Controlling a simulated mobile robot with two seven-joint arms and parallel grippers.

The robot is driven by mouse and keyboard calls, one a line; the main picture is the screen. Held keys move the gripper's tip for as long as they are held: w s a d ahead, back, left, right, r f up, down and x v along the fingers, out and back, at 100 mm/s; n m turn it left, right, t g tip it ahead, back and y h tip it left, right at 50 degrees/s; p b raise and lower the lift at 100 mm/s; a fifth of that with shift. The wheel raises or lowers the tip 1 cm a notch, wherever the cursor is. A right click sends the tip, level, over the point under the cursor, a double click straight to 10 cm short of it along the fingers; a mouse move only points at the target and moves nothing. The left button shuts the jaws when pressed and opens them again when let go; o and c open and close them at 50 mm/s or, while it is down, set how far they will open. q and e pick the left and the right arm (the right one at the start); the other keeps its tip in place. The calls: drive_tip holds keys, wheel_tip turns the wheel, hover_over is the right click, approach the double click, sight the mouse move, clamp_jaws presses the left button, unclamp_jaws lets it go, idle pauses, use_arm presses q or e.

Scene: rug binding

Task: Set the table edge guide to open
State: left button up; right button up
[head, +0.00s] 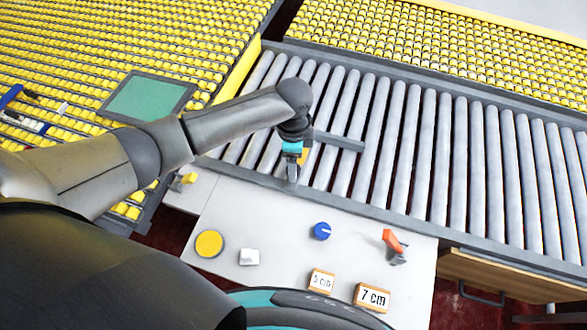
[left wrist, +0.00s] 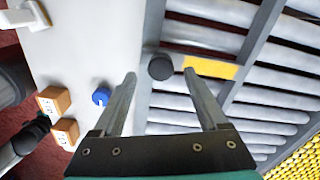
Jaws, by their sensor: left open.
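A grey bar (head: 340,142) lies across the grey rollers near the table's front edge; I take it to be the table edge guide. In the left wrist view it shows a yellow section (left wrist: 210,68) and a dark round end (left wrist: 160,66) by the roller bed's edge. My left gripper (head: 292,178) is over that edge, in front of the bar, and hides part of it. In the left wrist view the gripper (left wrist: 160,80) has its fingers spread, with the dark round end seen between the tips. I cannot tell whether they touch.
A pale panel holds a yellow button (head: 209,243), white switch (head: 249,257), blue knob (head: 321,231) and orange lever (head: 393,241). A 7 cm block (head: 372,297) and another marked block (head: 321,281) lie nearby. A green pad (head: 148,97) sits on the yellow bed at left.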

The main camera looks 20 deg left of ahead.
use_arm(q)
drive_tip(key=shift+f+b, duration=0.35)
drive_tip(key=shift+f, duration=1.9)
clamp_jaws()
